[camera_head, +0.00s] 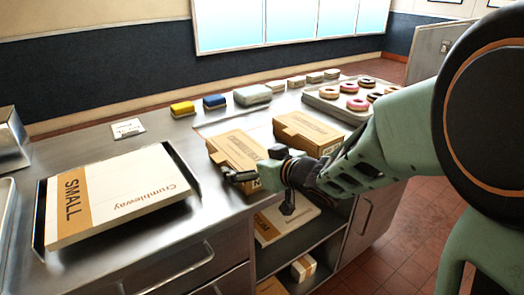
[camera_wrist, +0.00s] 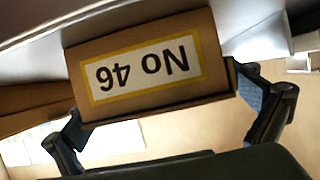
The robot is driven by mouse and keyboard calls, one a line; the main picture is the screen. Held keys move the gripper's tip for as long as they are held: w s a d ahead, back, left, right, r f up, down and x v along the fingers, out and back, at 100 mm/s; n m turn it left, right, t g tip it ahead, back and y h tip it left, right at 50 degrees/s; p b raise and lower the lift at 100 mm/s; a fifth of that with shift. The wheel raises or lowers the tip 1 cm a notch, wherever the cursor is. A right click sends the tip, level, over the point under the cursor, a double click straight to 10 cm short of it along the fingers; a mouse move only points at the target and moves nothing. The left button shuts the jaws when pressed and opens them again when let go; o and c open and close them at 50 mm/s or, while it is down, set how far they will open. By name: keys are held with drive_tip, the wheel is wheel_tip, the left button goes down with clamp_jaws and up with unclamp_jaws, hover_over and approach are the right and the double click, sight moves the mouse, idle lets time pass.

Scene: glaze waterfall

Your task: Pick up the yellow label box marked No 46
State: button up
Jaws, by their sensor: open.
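The brown cardboard box (camera_wrist: 220,72) marked No 46 has a white label with a yellow border, upside down in the wrist view. In the head view this appears to be the left brown box (camera_head: 236,148) at the counter's front edge; its label is too small to read there. My gripper (camera_head: 262,163) is at the near end of that box. In the wrist view my gripper (camera_wrist: 161,108) is open, one finger beside each side of the labelled end. I cannot tell whether the fingers touch it.
Another brown box (camera_head: 312,131) stands close to the right, with a donut tray (camera_head: 325,103) behind it. A large Crumbleway box (camera_head: 125,192) lies at left. A yellow block (camera_head: 182,108) and a blue block (camera_head: 214,101) sit behind. Shelves with boxes are below.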

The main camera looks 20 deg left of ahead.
drive_tip(key=c, duration=1)
drive_tip(key=shift+c, duration=0.4)
drive_tip(key=shift+r, duration=0.15)
